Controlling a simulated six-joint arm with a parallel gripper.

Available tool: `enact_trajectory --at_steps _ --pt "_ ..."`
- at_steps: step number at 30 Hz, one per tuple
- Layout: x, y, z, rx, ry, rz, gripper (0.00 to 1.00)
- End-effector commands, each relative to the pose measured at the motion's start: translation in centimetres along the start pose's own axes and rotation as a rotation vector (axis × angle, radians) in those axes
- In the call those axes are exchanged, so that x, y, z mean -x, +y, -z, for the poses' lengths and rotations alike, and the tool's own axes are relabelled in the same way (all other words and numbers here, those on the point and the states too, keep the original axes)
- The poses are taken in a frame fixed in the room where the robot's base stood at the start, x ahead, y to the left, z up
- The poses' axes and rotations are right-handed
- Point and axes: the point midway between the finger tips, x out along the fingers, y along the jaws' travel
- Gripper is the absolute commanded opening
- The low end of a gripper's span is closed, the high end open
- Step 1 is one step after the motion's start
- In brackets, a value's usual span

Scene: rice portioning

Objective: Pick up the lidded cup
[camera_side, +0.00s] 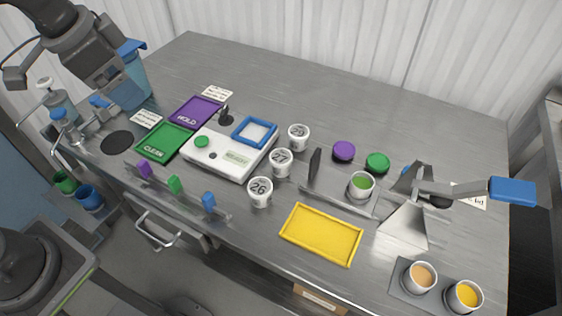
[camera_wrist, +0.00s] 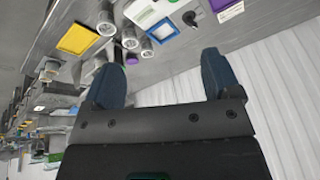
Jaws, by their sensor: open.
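Several white cups stand on the steel table in the side view: one marked 25 (camera_side: 299,137), one marked 27 (camera_side: 281,162) and one marked 26 (camera_side: 260,191). A cup with green contents (camera_side: 361,185) stands uncovered on a metal stand. A purple lid (camera_side: 344,150) and a green lid (camera_side: 378,162) lie apart from the cups. My gripper (camera_wrist: 162,75) is open and empty between its dark blue fingers in the wrist view. In the side view my arm hangs at the upper left, away from the cups.
A white scale (camera_side: 222,158), purple tray (camera_side: 195,112), green tray (camera_side: 164,141) and yellow tray (camera_side: 320,235) share the table. A metal funnel (camera_side: 407,225) is at right. Cups with orange (camera_side: 420,277) and yellow (camera_side: 464,295) contents stand front right. The back of the table is clear.

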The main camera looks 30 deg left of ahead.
Motion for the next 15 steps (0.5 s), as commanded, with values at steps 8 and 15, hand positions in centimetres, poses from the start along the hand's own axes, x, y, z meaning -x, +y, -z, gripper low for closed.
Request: enact_trajectory --at_steps 8,15 --pt "-5.2 2.3 9.7 -0.446 -0.115 -0.101 0.83" --pt "-12.4 6.6 15.7 -0.821 -0.19 -0.201 0.83"
